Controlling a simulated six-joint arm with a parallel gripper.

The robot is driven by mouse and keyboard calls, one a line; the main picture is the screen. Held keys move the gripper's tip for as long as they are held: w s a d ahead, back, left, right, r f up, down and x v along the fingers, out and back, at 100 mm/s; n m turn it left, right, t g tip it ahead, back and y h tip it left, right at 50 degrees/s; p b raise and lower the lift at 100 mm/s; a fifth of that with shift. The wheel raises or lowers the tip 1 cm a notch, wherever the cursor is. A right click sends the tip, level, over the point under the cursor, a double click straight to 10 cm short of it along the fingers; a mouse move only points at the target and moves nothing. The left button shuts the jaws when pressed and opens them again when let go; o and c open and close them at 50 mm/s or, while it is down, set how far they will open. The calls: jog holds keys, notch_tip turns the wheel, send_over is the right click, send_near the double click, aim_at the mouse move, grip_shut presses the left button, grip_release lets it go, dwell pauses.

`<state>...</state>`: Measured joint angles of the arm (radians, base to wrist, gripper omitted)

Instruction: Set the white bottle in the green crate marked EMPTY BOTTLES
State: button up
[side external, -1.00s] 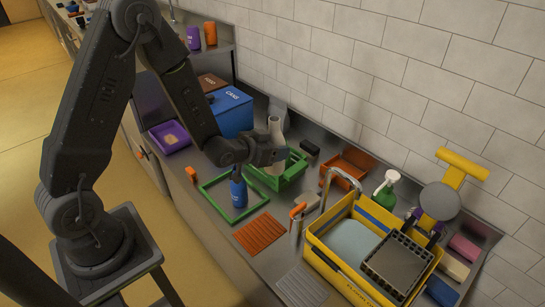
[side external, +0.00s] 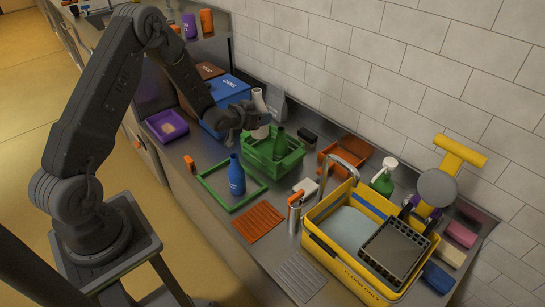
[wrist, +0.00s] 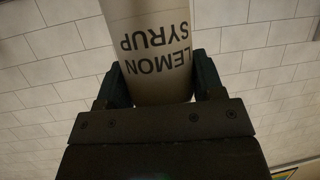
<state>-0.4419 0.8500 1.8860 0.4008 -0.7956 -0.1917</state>
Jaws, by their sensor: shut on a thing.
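The white bottle (side external: 260,101) is upright in my gripper (side external: 257,119), at the back left of the green crate (side external: 287,167). In the wrist view the bottle (wrist: 150,25) reads LEMON SYRUP, upside down, and sits between the two fingers of my gripper (wrist: 160,82). Its lower part shows below the gripper in the side view, near the crate's back left rim. I cannot tell whether its base is above, inside or behind the crate. A dark green bottle (side external: 280,144) stands in the crate. I cannot read a marking on the crate.
A blue bottle (side external: 236,178) stands inside a flat green frame (side external: 212,193) in front of the crate. The blue CANS bin (side external: 226,93) is at the left, an orange tray (side external: 349,150) at the right. A grey object (side external: 277,105) stands behind the white bottle.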

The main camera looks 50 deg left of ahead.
jog(key=a+f+n+y, duration=0.1)
jog(key=a+f, duration=0.1)
jog(key=a, duration=0.5)
jog(key=a+f+y, duration=0.1)
jog(key=a+f, duration=0.2)
jog(key=a, duration=0.5)
jog(key=w+d+f, duration=0.6)
jog(key=w+f, duration=0.3)
jog(key=f, duration=0.2)
jog(key=shift+d+n, duration=0.25)
jog(key=shift+n, duration=0.05)
jog(key=shift+w+f, duration=0.1)
jog(key=shift+f, duration=0.25)
jog(key=shift+f, duration=0.25)
jog(key=o, duration=0.9)
jog(key=shift+r, duration=0.1)
